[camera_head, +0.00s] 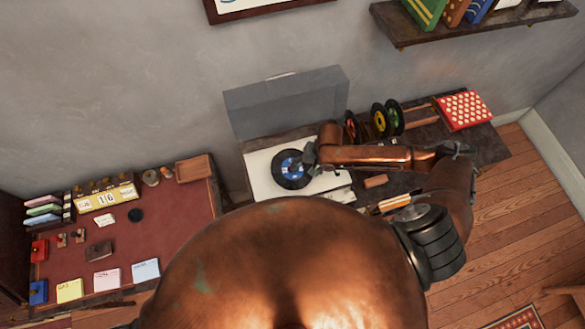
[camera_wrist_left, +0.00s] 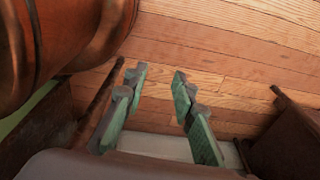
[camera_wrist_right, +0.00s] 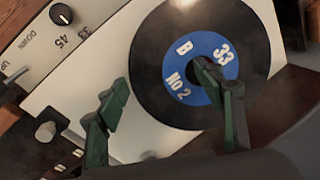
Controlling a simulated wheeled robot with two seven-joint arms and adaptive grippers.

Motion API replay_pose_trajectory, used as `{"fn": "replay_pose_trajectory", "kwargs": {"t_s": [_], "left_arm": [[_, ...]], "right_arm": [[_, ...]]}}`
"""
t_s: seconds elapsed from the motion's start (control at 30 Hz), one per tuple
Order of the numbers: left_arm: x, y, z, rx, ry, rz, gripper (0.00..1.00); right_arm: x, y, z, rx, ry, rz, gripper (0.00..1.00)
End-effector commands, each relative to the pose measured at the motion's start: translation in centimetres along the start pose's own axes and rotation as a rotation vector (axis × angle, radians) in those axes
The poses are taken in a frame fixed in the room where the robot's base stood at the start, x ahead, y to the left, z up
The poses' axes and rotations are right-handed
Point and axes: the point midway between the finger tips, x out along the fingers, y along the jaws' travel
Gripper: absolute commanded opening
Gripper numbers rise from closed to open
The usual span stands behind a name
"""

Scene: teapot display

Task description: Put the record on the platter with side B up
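The black record (camera_head: 283,181) with a blue label lies flat over the turntable's platter area. The right wrist view shows the record (camera_wrist_right: 160,62) with "B", "33" and "No 2" readable on its upward label. The platter itself is hidden beneath it. My right gripper (camera_head: 311,157) is just above the record's edge. Contact with the record cannot be told. My left gripper (camera_wrist_left: 158,80) is open and empty, with wooden floor behind it.
The turntable's grey lid (camera_head: 287,103) stands raised behind the deck. A speed knob (camera_wrist_right: 61,14) is beside the record. A red-topped desk (camera_head: 165,220) stands left.

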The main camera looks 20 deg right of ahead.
Motion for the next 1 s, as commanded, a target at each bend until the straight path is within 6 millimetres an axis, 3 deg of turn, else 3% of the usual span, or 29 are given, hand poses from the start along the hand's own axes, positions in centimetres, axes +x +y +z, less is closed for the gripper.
{"fn": "replay_pose_trajectory", "kwargs": {"t_s": [0.53, 0.83, 1.0], "left_arm": [[0.0, -0.1, 1.1, -0.002, -0.014, -0.001, 0.25], [0.0, -0.1, 1.1, -0.002, -0.014, -0.001, 0.25], [-0.1, -0.1, 1.1, -0.002, -0.014, -0.001, 0.25]], "right_arm": [[0.0, 0.0, 0.0, 0.000, 0.000, 0.000, 0.24], [-0.5, -0.1, 0.0, 0.000, 0.000, -0.001, 0.24], [-2.3, -0.6, -0.1, -0.002, 0.003, -0.001, 0.23]]}}
